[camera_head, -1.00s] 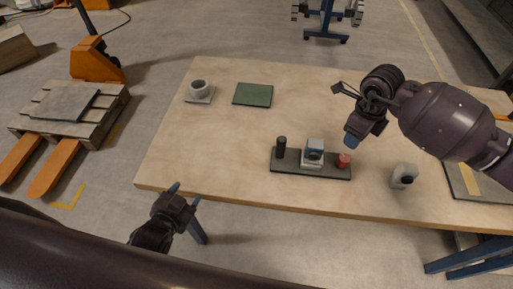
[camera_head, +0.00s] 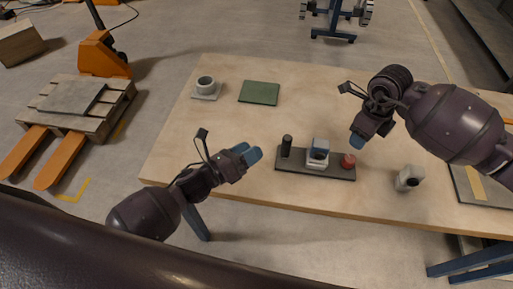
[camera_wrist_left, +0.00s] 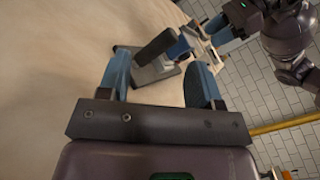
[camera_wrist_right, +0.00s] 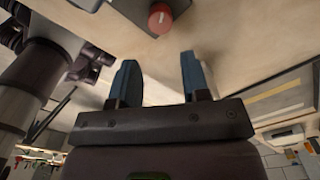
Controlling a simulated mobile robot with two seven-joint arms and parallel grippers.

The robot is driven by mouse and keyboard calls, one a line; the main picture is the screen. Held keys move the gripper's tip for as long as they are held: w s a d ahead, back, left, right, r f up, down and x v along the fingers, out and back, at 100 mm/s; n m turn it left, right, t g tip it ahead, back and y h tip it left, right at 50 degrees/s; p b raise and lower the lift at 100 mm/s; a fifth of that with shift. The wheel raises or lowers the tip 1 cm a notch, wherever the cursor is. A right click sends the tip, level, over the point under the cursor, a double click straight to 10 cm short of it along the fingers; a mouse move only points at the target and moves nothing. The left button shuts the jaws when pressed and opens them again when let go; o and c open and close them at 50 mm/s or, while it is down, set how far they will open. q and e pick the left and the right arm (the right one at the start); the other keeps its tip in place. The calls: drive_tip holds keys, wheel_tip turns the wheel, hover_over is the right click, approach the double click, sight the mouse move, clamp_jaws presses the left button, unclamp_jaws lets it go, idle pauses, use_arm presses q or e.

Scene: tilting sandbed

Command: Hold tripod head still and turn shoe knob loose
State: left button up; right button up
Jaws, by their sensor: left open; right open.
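The red knob, with a pale line on top, also shows in the right wrist view (camera_wrist_right: 161,18). My left gripper (camera_head: 247,153) is open and empty, left of the post and apart from it. In the left wrist view the post (camera_wrist_left: 156,46) lies beyond the fingertips. My right gripper (camera_head: 357,141) is open and empty, above and behind the knob.
A white cup on a saucer (camera_head: 206,85) and a green pad (camera_head: 260,93) lie at the back left of the wooden table (camera_head: 190,140). A grey-white object with a dark round face (camera_head: 408,178) stands right of the plate. The table's front edge is close to the plate.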

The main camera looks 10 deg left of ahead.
use_arm(q)
drive_tip(key=w+d+m+g+h, duration=0.1)
drive_tip(key=w+d+m, duration=0.1)
drive_tip(key=d+m, duration=0.1)
drive_tip(key=w+d+m+g+h, duration=0.1)
drive_tip(key=w+d+m, duration=0.2)
drive_tip(key=d, duration=0.1)
drive_tip(key=w+d+m+g, duration=0.1)
drive_tip(key=w+d+m, duration=0.1)
drive_tip(key=d+m, duration=0.1)
drive_tip(key=shift+w+d+r+m+h, duration=0.15)
drive_tip(key=shift+w+d+m+h, duration=0.15)
drive_tip(key=shift+d+m+h, duration=0.15)
drive_tip(key=shift+a, duration=0.1)
drive_tip(key=shift+c, duration=0.2)
